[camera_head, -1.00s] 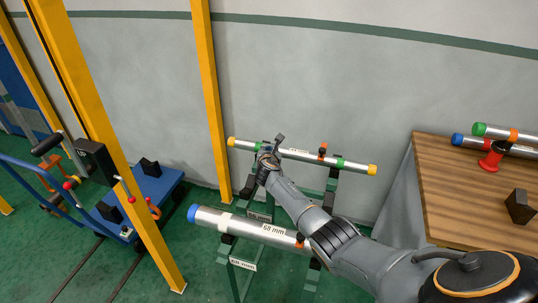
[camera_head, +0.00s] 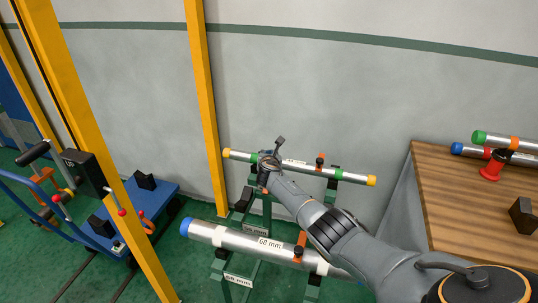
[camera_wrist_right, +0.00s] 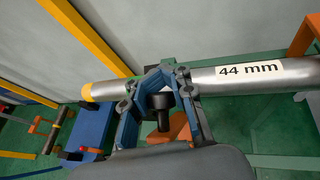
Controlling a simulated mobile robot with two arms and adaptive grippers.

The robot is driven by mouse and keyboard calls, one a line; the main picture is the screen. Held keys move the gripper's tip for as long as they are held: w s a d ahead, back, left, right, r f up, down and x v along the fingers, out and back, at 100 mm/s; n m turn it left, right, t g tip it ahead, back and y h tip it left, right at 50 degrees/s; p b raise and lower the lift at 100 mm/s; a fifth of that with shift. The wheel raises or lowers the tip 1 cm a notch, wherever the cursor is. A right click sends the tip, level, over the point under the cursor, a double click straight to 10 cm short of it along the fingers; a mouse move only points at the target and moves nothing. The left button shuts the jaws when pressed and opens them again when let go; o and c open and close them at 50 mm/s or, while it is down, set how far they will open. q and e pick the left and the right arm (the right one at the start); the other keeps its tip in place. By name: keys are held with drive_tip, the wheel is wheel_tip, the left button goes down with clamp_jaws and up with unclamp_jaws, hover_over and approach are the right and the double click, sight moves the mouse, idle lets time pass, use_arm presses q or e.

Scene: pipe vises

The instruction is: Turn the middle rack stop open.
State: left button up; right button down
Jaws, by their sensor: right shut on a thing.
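The far pipe (camera_head: 350,175), with yellow and green end bands, lies across a green rack (camera_head: 330,195). In the wrist view the pipe (camera_wrist_right: 215,76) carries a "44 mm" label. My right gripper (camera_head: 268,162) is at the left part of this pipe. In the wrist view my right gripper (camera_wrist_right: 162,80) has its fingers closed around a black knob (camera_wrist_right: 160,101), with an orange part (camera_wrist_right: 178,128) below, likely a rack stop. The fingers hide much of it. Another orange stop with a black top (camera_head: 320,161) stands farther right on the pipe. My left gripper is not visible.
A nearer, thicker pipe (camera_head: 225,236) labelled 68 mm, with an orange stop (camera_head: 299,247), lies in front. A wooden table (camera_head: 465,200) with pipes stands right. A yellow post (camera_head: 205,110) and a blue cart (camera_head: 150,205) are left.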

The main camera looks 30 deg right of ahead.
drive_tip(key=shift+s+d+f, duration=0.2)
drive_tip(key=shift+s+f, duration=0.15)
drive_tip(key=shift+f, duration=0.35)
drive_tip(key=c, duration=1.3)
unclamp_jaws()
drive_tip(key=shift+o, duration=1)
drive_tip(key=shift+w+d, duration=0.15)
drive_tip(key=shift+r, duration=0.15)
drive_tip(key=shift+a+r, duration=0.1)
drive_tip(key=shift+a, duration=0.1)
drive_tip(key=shift+s+a+r, duration=0.15)
drive_tip(key=shift+s+a, duration=0.05)
drive_tip(key=shift+s, duration=0.05)
drive_tip(key=v, duration=1.1)
drive_tip(key=shift+s+d, duration=0.1)
